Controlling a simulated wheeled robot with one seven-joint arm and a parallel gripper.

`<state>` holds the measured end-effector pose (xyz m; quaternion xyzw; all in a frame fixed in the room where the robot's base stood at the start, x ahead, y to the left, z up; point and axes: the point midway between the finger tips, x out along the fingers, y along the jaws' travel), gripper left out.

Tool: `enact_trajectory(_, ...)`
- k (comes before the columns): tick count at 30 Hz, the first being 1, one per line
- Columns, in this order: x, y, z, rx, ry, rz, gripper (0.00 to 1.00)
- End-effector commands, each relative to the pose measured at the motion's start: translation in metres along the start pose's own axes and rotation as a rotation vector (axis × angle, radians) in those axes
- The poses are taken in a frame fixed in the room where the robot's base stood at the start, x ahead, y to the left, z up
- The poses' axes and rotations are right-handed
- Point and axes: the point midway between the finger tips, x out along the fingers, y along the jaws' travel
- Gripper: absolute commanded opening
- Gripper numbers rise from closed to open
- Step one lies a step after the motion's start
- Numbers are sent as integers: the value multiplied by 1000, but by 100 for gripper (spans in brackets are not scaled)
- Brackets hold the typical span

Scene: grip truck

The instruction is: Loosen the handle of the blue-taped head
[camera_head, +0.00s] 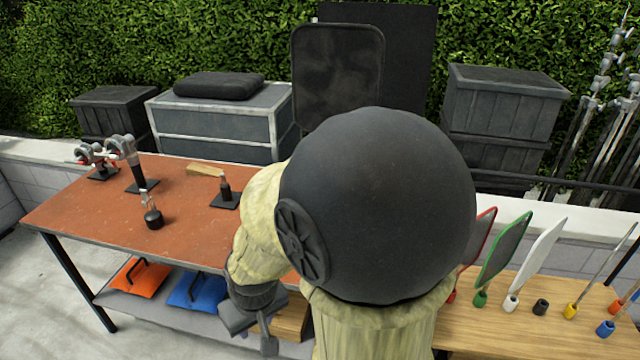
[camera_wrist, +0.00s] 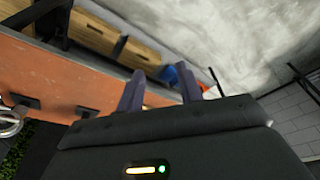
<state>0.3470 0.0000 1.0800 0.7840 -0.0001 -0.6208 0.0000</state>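On the rust-red table top (camera_head: 95,215) stand several metal grip heads on dark bases. One head (camera_head: 92,154) at the far left carries red. A larger grey head (camera_head: 124,148) stands beside it on a black post. A smaller metal piece (camera_head: 152,214) stands nearer the front. No blue tape can be made out on any of them; my arm hides the table's right part. My gripper (camera_head: 254,338) hangs low in front of the table's front edge. In the wrist view my gripper (camera_wrist: 155,72) has its two fingers apart, with nothing between them.
A wooden-handled item (camera_head: 206,170) lies by a black stand. Orange (camera_head: 138,277) and blue (camera_head: 197,290) sandbags lie on the lower shelf. A wooden bench (camera_head: 500,330) with coloured flags is at right. Open floor lies in front.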

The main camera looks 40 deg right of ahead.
Motion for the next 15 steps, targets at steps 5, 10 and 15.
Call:
enact_trajectory(5,2,1,-4,15,11,-1,45)
enact_trajectory(10,16,7,-32,141,103,-7,45)
enact_trajectory(15,39,32,-88,402,300,-6,45)
